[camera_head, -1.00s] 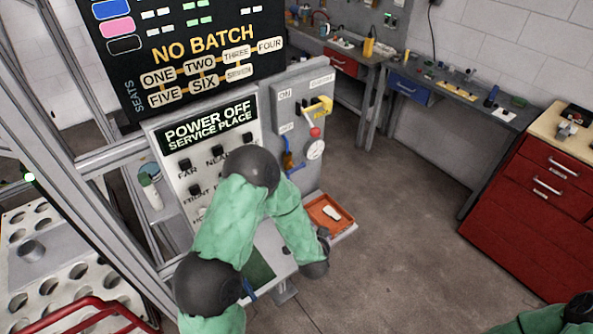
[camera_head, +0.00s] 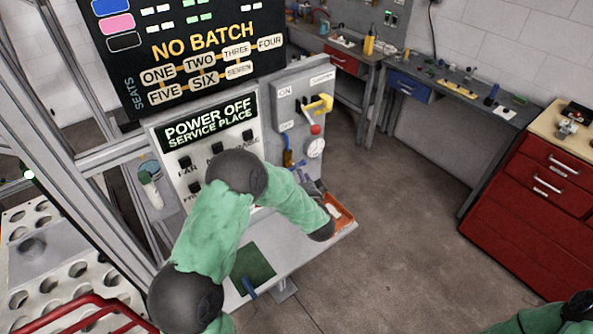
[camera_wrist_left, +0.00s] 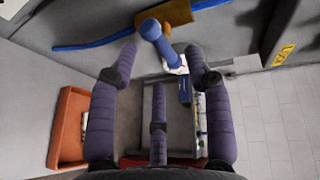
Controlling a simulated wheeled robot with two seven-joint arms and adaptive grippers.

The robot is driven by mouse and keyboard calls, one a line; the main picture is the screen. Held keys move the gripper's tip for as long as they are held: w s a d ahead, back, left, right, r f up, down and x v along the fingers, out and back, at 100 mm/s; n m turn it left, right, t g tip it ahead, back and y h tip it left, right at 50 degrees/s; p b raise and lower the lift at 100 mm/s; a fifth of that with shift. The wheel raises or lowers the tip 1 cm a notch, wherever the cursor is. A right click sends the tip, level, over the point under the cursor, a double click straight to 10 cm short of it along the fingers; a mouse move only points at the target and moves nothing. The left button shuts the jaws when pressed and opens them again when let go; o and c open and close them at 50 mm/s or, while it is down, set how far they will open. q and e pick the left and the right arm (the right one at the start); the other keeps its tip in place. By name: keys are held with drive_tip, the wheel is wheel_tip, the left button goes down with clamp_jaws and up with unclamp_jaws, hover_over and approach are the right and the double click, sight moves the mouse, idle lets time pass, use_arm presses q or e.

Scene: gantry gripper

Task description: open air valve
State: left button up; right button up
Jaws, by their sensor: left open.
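The air valve shows in the head view as a blue handle (camera_head: 288,157) on the grey panel, below the yellow switch and beside a round gauge (camera_head: 315,148). In the left wrist view the blue handle (camera_wrist_left: 155,32) sticks out from a brass-coloured valve body (camera_wrist_left: 178,13) with a blue hose (camera_wrist_left: 90,46) running from it. My left gripper (camera_wrist_left: 163,55) is open, its purple fingers spread, with the handle between and beyond the two upper fingertips. I see no clear contact. In the head view my left arm mostly hides this gripper. My right gripper is out of view.
An orange tray (camera_head: 340,214) sits on the shelf at the panel's right, close to my left wrist; it also shows in the wrist view (camera_wrist_left: 70,128). A yellow switch (camera_head: 320,104) with a red knob is above the gauge. Open floor lies right of the panel.

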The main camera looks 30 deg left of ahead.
use_arm(q)
drive_tip(key=shift+x, duration=2.1)
clamp_jaws()
